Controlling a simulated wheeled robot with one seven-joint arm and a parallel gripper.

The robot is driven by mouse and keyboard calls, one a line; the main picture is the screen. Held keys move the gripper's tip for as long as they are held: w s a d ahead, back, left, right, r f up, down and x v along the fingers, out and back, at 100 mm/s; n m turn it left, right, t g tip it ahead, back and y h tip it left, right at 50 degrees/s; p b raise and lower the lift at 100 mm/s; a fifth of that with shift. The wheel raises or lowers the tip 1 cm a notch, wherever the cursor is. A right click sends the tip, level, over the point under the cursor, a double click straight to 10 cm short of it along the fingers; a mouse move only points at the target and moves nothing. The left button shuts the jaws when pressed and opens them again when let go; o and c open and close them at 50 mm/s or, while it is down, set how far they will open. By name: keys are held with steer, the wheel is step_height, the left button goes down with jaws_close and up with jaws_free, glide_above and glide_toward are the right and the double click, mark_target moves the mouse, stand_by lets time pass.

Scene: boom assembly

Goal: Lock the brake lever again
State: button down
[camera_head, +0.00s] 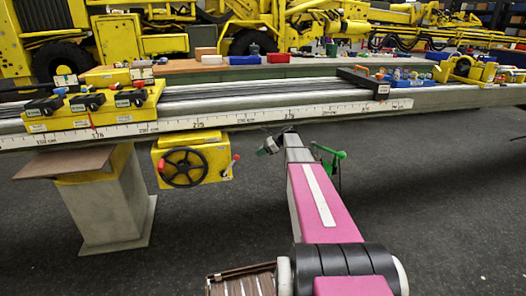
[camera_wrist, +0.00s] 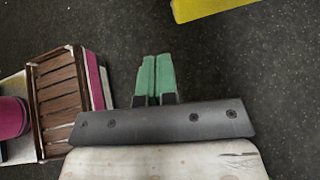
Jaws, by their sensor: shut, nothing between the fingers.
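My gripper (camera_wrist: 157,58) shows in the wrist view with its two green fingers together and nothing between them, above the dark floor. I cannot tell which lever is the brake lever.
The long grey beam (camera_head: 250,113) with a white scale runs across the view. Yellow blocks with black levers (camera_head: 85,103) sit on its left. A grey pillar (camera_head: 112,205) supports it. A yellow edge (camera_wrist: 210,8) shows at the wrist view's top. The floor to the right is clear.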

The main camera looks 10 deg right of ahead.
steer(key=w+a+f, duration=0.1)
steer(key=a+f, duration=0.1)
steer(key=a, duration=0.6)
steer(key=shift+a, duration=0.25)
steer(key=a+r+h, duration=0.1)
steer(key=a, duration=0.1)
steer(key=a+r+h, duration=0.1)
steer(key=h, duration=0.1)
steer(key=a+r+h, duration=0.2)
steer(key=shift+a, duration=0.3)
steer(key=shift+a+r+h, duration=0.2)
steer(key=shift+a+h, duration=0.4)
steer(key=shift+a, duration=0.15)
steer(key=shift+a+r, duration=0.2)
steer(key=shift+a, duration=0.7)
